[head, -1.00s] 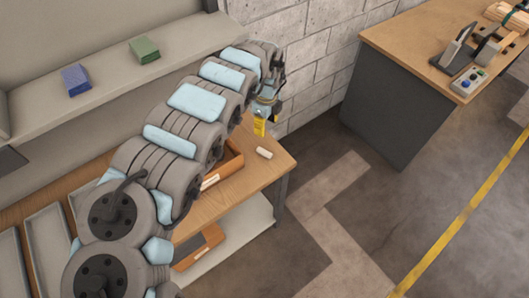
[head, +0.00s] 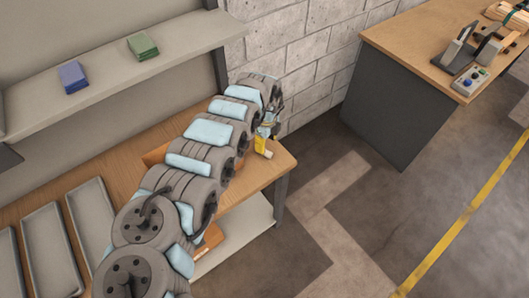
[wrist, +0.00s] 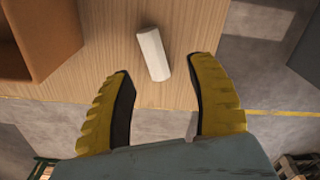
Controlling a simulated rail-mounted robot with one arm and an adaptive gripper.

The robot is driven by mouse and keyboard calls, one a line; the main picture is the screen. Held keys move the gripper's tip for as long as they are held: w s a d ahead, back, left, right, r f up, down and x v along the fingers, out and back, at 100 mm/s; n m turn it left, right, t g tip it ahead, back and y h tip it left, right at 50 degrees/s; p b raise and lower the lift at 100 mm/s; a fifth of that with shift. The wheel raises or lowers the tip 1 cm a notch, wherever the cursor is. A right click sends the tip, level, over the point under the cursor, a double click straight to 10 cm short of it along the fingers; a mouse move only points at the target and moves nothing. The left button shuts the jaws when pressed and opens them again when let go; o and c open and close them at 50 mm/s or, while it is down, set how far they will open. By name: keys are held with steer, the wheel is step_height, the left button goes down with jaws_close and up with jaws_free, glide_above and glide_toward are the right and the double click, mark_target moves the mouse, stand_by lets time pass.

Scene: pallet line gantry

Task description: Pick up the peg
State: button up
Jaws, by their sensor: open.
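The peg (wrist: 153,54) is a short white bar lying on the wooden bench (wrist: 105,72) near its edge, seen in the wrist view. My gripper (wrist: 162,82) is open, with its two yellow, black-lined fingers apart. The peg lies just beyond the fingertips, with its near end about level with the gap between them. In the head view my gripper (head: 262,146) is low over the right end of the bench. The peg's white end (head: 268,154) shows just beside the yellow finger there.
An orange-brown box (wrist: 45,35) stands on the bench left of the peg. Grey trays (head: 47,235) lie at the bench's left. A shelf above holds a blue block (head: 73,77) and a green block (head: 142,46). A brick wall (head: 290,45) stands behind.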

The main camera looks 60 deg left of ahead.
steer(key=shift+s+f+b, duration=0.2)
steer(key=shift+f+b, duration=0.1)
steer(key=shift+f, duration=1.05)
steer(key=shift+s+f+b, duration=0.15)
steer(key=shift+f+b, duration=0.15)
steer(key=shift+f, duration=1)
jaws_close()
